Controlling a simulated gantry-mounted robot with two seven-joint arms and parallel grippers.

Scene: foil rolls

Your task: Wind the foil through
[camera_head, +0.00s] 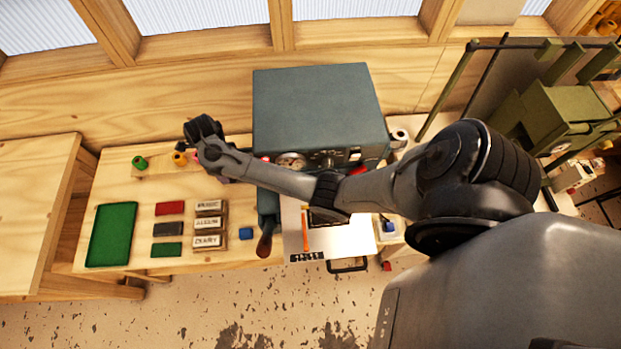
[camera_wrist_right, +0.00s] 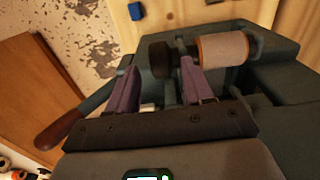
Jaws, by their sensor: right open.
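The grey-green machine (camera_head: 320,110) stands at the back middle of the bench, with a round gauge (camera_head: 291,161) on its front. In the right wrist view, a pale pink foil roll with an orange edge (camera_wrist_right: 222,48) sits on the machine, right of my fingers. My right gripper (camera_wrist_right: 160,68) is open, its two purple fingers apart. A dark round part (camera_wrist_right: 161,60) shows between and beyond the fingertips; I cannot tell whether they touch it. In the head view my right arm reaches across the machine's front and hides part of it. My left gripper is not in view.
A lever with a wooden handle (camera_head: 265,241) sticks out from the machine's front left. A green tray (camera_head: 111,235), coloured blocks (camera_head: 169,208) and labelled boxes (camera_head: 207,223) lie on the left. An olive frame (camera_head: 548,118) stands right.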

